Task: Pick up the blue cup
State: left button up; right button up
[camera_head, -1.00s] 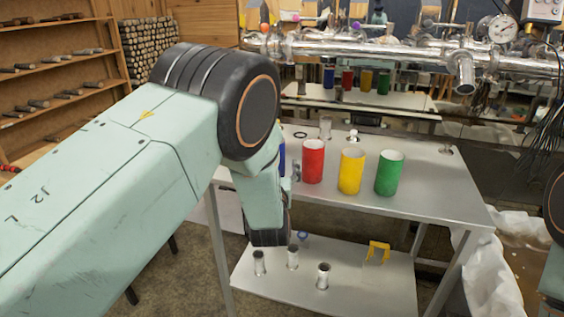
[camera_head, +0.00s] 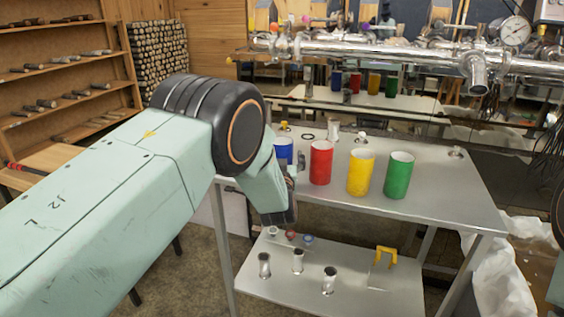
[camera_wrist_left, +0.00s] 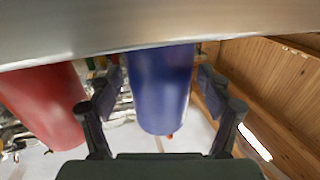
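The blue cup (camera_head: 283,146) stands at the left end of the metal table, left of the red cup (camera_head: 321,162). My left arm hides part of it in the head view. In the left wrist view, which is upside down, the blue cup (camera_wrist_left: 160,90) sits between the two fingers of my left gripper (camera_wrist_left: 158,78). The fingers are open, one on each side, with small gaps beside the cup. The red cup (camera_wrist_left: 45,105) is outside the fingers. In the head view, my left gripper (camera_head: 291,178) is mostly hidden by its own arm. My right gripper is out of view.
A yellow cup (camera_head: 361,172) and a green cup (camera_head: 398,175) stand right of the red one on the metal table (camera_head: 440,200). The lower shelf (camera_head: 350,290) holds small metal cylinders and a yellow bracket (camera_head: 385,257). Metal pipes (camera_head: 400,50) run behind.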

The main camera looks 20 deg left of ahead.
pick_arm(q)
jog(key=c, duration=1.1)
